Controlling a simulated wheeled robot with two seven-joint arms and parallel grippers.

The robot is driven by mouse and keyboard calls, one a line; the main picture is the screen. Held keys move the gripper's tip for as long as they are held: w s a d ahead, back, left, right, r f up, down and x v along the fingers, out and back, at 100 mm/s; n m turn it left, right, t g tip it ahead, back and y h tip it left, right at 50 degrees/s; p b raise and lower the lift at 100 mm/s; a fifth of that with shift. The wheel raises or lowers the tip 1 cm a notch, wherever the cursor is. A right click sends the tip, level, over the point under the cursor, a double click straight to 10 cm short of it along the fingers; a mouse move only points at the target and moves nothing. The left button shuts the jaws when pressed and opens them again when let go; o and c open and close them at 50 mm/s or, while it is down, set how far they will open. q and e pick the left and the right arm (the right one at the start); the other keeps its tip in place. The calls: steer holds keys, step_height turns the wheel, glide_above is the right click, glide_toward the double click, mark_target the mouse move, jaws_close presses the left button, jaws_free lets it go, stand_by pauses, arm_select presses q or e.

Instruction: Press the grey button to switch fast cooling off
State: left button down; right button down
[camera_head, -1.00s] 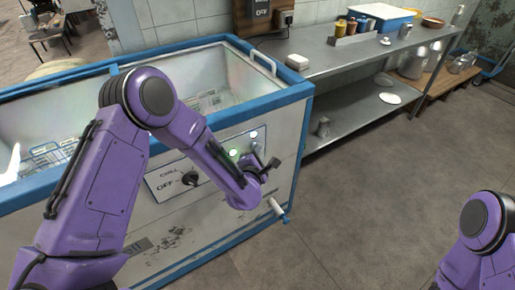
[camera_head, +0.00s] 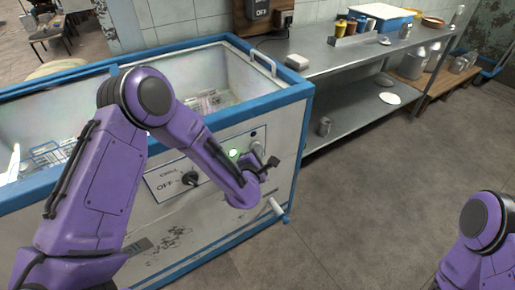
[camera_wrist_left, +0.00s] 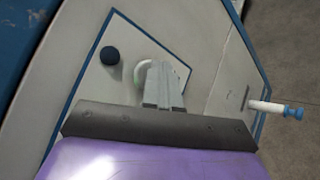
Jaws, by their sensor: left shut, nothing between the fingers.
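The control panel (camera_head: 165,180) is on the front of the blue-edged chest cooler. It has a black dial (camera_head: 190,178) marked CHILL and OFF, a lit green lamp (camera_head: 233,154) and an unlit round lamp (camera_head: 252,134). My left gripper (camera_head: 268,163) is shut and empty in front of the panel's right part. In the left wrist view its fingers (camera_wrist_left: 165,86) reach over the panel beside the dark knob (camera_wrist_left: 110,56). The grey button cannot be made out; the gripper may hide it. Contact cannot be told. My right gripper is out of view.
The cooler's blue rim (camera_head: 285,95) runs above the panel. A white drain pipe with a blue end (camera_head: 276,207) sticks out low at the right. A steel table (camera_head: 345,62) stands behind.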

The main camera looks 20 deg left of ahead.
arm_select(q)
steer(key=shift+w+a+r, duration=0.1)
steer(key=shift+w+a, duration=0.05)
steer(key=shift+a, duration=0.1)
steer(key=shift+d, duration=0.2)
stand_by(0.3)
steer(key=s+d, duration=0.4)
steer(key=d, duration=0.1)
steer(key=shift+b, duration=0.3)
steer(key=shift+a, duration=0.1)
